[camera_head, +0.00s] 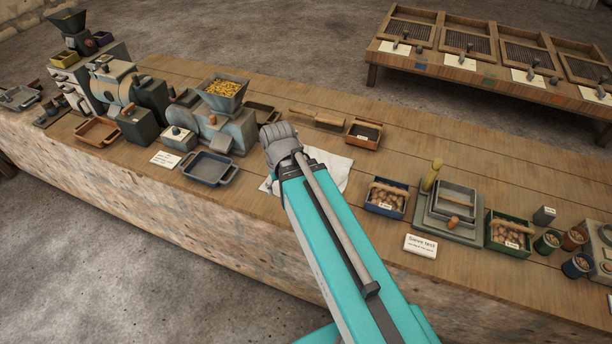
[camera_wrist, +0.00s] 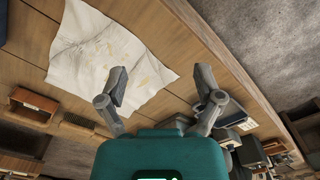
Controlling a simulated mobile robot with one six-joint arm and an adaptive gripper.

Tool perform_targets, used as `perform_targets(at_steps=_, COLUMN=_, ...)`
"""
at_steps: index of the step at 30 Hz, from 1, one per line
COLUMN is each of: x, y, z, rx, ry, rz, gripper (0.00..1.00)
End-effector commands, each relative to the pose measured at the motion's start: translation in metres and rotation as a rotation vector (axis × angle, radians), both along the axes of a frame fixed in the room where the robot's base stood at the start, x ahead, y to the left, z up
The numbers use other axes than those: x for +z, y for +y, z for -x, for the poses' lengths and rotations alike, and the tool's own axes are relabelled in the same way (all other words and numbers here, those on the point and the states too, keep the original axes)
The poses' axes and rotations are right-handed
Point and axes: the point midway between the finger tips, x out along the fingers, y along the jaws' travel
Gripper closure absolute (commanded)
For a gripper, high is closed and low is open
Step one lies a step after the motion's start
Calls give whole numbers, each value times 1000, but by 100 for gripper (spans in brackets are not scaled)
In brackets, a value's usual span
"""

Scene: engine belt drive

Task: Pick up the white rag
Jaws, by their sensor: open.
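The white rag (camera_head: 338,168) lies spread on the wooden workbench in the head view, partly hidden behind my arm. In the wrist view the rag (camera_wrist: 92,58) fills the upper left, creased and marked with faint yellowish stains. My gripper (camera_wrist: 161,82) is open and empty, its two fingers well apart. The left finger overlaps the rag's lower right part in the picture, and the right finger lies over bare wood near the bench edge. I see no contact with the rag. In the head view the fingertips are hidden by my arm.
A blue-grey tray (camera_head: 208,169) sits left of the rag, and a blue box of brown pieces (camera_head: 386,197) sits right. A wooden box (camera_head: 365,134) and a wooden-handled tool (camera_head: 316,119) lie behind. A grey machine with a yellow-filled hopper (camera_head: 222,92) stands behind left.

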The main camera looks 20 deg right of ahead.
Motion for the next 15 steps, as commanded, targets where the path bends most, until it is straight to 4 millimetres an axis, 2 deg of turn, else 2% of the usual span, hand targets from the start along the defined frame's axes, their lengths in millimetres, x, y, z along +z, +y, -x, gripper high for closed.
perform_targets(at_steps=6, x=-17, y=-23, z=-41, rx=-2, ry=0, rz=0, gripper=0)
perform_targets(at_steps=15, x=-48, y=-96, z=-120, rx=5, ry=0, rz=-1, gripper=0)
